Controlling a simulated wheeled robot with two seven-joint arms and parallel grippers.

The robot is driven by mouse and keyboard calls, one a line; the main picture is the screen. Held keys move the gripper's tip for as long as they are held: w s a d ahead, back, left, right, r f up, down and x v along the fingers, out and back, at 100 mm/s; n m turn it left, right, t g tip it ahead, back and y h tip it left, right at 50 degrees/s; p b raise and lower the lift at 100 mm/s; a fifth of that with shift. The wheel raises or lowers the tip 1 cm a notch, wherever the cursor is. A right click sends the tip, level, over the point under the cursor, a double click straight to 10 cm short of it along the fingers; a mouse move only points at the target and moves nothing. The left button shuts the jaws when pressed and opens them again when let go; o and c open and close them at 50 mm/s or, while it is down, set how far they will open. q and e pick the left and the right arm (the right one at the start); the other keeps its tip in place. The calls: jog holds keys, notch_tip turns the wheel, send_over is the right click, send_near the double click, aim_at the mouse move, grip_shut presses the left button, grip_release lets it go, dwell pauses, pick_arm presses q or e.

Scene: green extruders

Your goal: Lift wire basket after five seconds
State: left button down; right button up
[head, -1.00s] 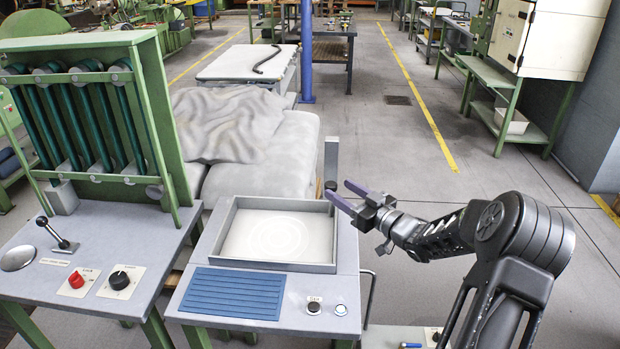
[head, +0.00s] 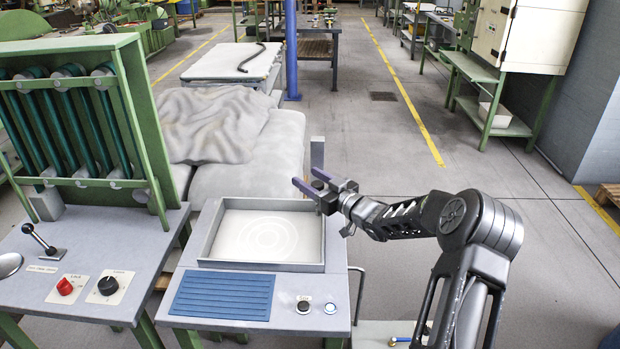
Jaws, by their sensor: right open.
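I cannot make out a wire basket as such. A square tank (head: 207,232) with raised grey walls stands on the grey bench, with pale rings showing on the liquid-like surface (head: 266,238) inside. A grey upright plate (head: 317,152) rises at its back right corner. My right gripper (head: 308,178) has its two purplish fingers apart and appears empty. The fingers point left, near the upright plate and the tank's back right corner. The plate's lower part is partly hidden by the gripper, and I cannot tell whether they touch. My left gripper is out of view.
A blue ribbed pad (head: 222,295), a black button (head: 303,306) and a blue-ringed button (head: 330,308) lie at the bench front. A green-framed machine (head: 75,125) stands left. A grey covered mass (head: 245,160) is behind the tank.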

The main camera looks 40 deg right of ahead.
grip_shut()
dwell(0.7)
dwell(0.8)
